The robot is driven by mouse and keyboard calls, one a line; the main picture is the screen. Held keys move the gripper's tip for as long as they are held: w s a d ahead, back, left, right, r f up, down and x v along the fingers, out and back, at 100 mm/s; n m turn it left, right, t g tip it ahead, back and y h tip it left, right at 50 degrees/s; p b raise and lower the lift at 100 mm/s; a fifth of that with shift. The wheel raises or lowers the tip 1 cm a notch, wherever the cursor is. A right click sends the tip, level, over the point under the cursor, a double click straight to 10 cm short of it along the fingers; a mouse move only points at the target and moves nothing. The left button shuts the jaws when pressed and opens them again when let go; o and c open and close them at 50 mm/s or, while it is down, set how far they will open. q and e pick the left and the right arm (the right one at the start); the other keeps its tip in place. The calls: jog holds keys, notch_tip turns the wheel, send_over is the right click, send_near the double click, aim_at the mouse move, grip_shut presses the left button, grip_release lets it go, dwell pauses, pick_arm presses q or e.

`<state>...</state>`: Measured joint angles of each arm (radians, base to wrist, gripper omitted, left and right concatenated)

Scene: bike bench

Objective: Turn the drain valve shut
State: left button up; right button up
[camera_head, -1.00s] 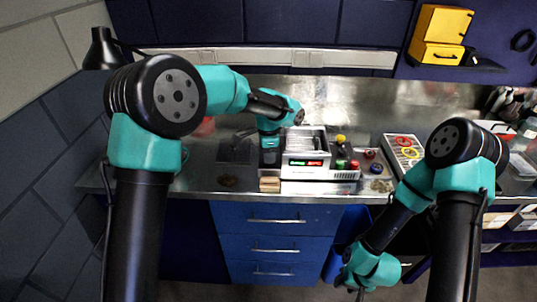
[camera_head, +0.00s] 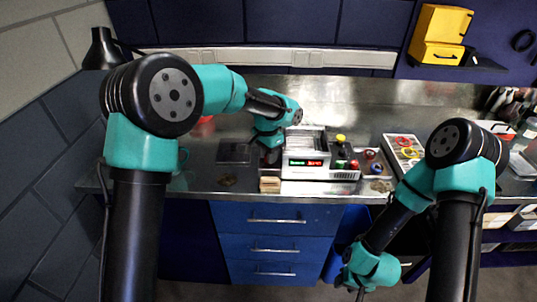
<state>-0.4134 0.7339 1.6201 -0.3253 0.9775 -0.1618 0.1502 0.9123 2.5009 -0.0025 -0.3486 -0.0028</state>
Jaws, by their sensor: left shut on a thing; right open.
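The cleaner (camera_head: 306,162), a metal box with an open basin and a lit green and red display, stands on the steel bench. My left gripper (camera_head: 270,158) is low against the cleaner's left side, with its dark fingers pointing down. It is shut on a small part there, which I take to be the drain valve. The valve is hidden behind the fingers and wrist, so its angle cannot be read.
A wooden block (camera_head: 269,184) sits at the cleaner's front left corner. Coloured knobs and caps (camera_head: 369,154) are to its right, beside a white tray (camera_head: 403,148) with coloured rings. A dark square pad (camera_head: 234,152) lies to the left. Blue drawers (camera_head: 276,245) are below.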

pick_arm(q)
jog(key=n, duration=0.3)
jog(key=shift+n, duration=0.4)
jog(key=shift+s+n, duration=0.1)
jog(key=shift+n, duration=1.8)
jog(key=shift+f, duration=0.1)
jog(key=o, duration=0.9)
jog(key=r, duration=1.1)
jog(key=a+r, duration=0.1)
jog(key=r, duration=0.5)
jog(key=shift+r, duration=0.25)
jog(key=shift+f, duration=0.1)
